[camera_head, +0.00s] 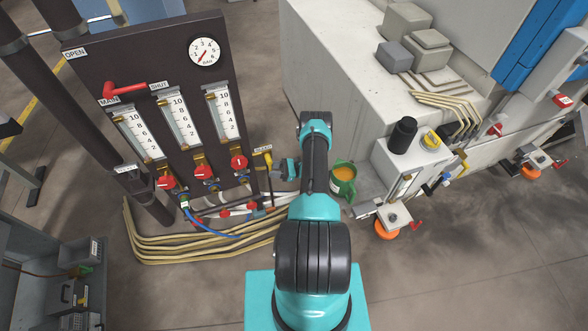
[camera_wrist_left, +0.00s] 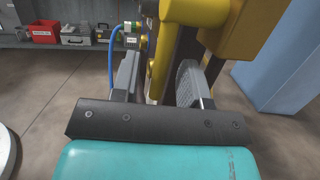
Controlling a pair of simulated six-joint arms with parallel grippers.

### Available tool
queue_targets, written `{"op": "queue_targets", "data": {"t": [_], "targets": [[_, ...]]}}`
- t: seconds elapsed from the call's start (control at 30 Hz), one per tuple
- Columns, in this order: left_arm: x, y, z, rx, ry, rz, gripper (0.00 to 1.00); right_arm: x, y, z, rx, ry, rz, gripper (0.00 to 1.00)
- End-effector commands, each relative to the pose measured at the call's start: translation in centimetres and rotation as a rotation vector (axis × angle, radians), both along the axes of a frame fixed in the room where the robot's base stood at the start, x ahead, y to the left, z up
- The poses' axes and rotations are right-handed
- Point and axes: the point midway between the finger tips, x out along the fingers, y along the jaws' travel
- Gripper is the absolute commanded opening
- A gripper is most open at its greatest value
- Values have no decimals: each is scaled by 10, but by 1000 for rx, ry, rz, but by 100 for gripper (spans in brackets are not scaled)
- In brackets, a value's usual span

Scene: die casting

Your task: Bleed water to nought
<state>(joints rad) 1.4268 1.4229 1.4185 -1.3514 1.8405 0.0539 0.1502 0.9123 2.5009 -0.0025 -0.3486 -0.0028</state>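A dark panel (camera_head: 100,55) stands at the left in the head view. Its round pressure dial (camera_head: 204,51) has a red needle toward the lower left; its exact reading is too small to tell. The red main lever (camera_head: 125,90) lies toward the SHUT label. A yellow bleed valve (camera_head: 267,158) is at the panel's lower right. My left gripper (camera_head: 285,170) is right beside it. In the left wrist view, my left gripper (camera_wrist_left: 158,85) has its fingers apart, with a yellow part (camera_wrist_left: 158,60) between them; contact is unclear. My right gripper is out of view.
Three flow gauges (camera_head: 180,120) with red knobs (camera_head: 203,173) sit on the panel. A blue hose (camera_head: 205,229) and tan hoses (camera_head: 165,250) run below. A green container with orange contents (camera_head: 343,173) and a pale machine (camera_head: 330,50) are right of my arm.

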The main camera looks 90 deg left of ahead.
Motion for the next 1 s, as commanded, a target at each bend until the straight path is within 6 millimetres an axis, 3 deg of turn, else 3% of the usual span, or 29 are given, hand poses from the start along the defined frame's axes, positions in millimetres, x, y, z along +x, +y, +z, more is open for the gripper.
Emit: {"op": "queue_targets", "data": {"t": [0.37,0.8,1.0], "targets": [[7,1,-2,1,-1,-2,41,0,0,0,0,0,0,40],[64,4,-16,1,-1,-2,41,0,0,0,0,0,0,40],[73,5,-17,0,0,0,41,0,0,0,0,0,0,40]]}}
